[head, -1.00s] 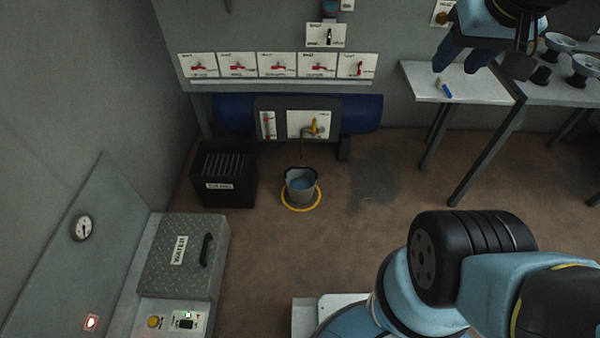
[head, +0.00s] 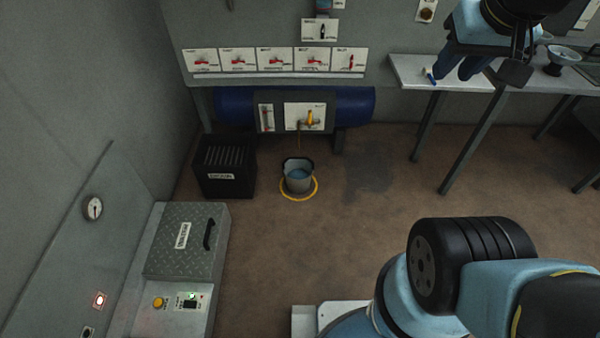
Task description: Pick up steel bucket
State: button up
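The steel bucket (head: 299,182) stands upright on the floor inside a yellow ring (head: 314,193), below a yellow tap (head: 310,119). It holds bluish liquid and its dark handle shows at the back rim. My gripper (head: 492,72) is at the upper right of the head view, in front of the white table, well apart from the bucket. It has blue fingers on the left and a dark part on the right. I cannot tell whether it is open or shut; nothing shows held in it.
A black slotted bin (head: 225,180) stands left of the bucket. A grey box (head: 185,245) marked WATER is at the lower left. A blue tank (head: 235,108) is behind the bucket. A white table (head: 410,72) stands at right. Floor right of the bucket is clear.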

aim_at(298, 171)
jog(key=k, duration=0.9)
jog(key=z, duration=0.4)
jog(key=i, duration=2.2)
jog(key=u, duration=0.55)
